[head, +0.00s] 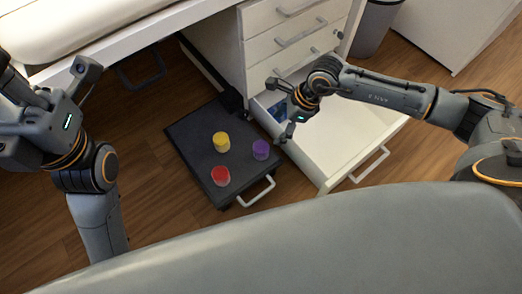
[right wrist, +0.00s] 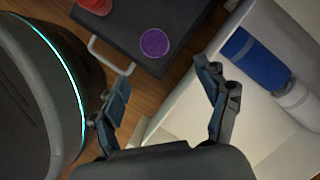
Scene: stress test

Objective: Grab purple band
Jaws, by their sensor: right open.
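The purple band (head: 261,149) is a small round purple piece on the right side of a dark flat-topped box (head: 190,150). In the right wrist view the purple band (right wrist: 154,42) lies beyond and between the fingertips, apart from them. My right gripper (head: 284,108) is open and empty, up and to the right of the band in the head view, over the edge of the open drawer. In the right wrist view my right gripper (right wrist: 164,82) shows both fingers spread.
A yellow piece (head: 221,142) and a red piece (head: 221,176) share the dark top. An open white drawer (head: 330,150) stands right beside it, holding a blue-and-white item (right wrist: 255,58). A white drawer cabinet (head: 290,35) rises behind. Wooden floor (head: 150,215) is clear at the left.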

